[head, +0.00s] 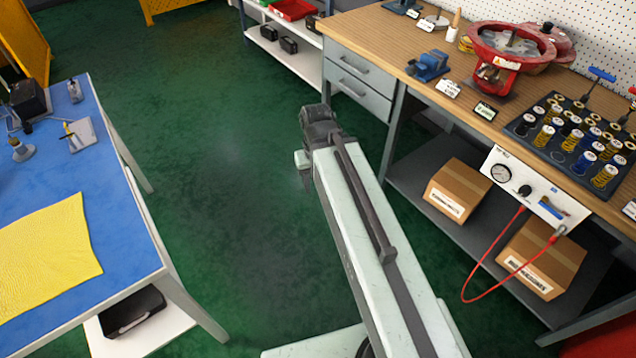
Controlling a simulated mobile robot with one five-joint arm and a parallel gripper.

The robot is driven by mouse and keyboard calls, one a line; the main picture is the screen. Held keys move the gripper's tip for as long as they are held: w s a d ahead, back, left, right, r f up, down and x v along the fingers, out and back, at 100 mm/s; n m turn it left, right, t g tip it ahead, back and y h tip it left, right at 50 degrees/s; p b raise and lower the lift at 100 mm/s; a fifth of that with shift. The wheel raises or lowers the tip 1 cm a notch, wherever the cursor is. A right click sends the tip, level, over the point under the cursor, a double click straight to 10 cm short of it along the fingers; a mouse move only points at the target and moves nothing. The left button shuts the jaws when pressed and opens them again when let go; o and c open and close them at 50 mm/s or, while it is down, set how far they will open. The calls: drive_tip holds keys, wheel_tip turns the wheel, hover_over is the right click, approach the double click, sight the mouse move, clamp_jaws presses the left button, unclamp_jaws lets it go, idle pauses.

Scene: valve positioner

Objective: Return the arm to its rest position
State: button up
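My arm reaches forward from the bottom right of the head view, over the green floor between two tables. My gripper (306,178) is at the arm's far end, pointing down below the dark wrist joint. It is small and partly hidden by the wrist, so I cannot tell whether its fingers are open or shut. I see nothing clearly held in it. It is apart from both tables.
The wooden workbench (398,45) on the right carries a red valve body (497,68), a blue vise (428,66) and a tray of springs (520,130). A red hose (466,290) hangs in front. The blue table (105,180) stands left. Floor between is clear.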

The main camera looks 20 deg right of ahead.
wheel_tip(320, 180, up, 9)
drive_tip(key=p, duration=0.9)
drive_tip(key=shift+s+r, duration=0.15)
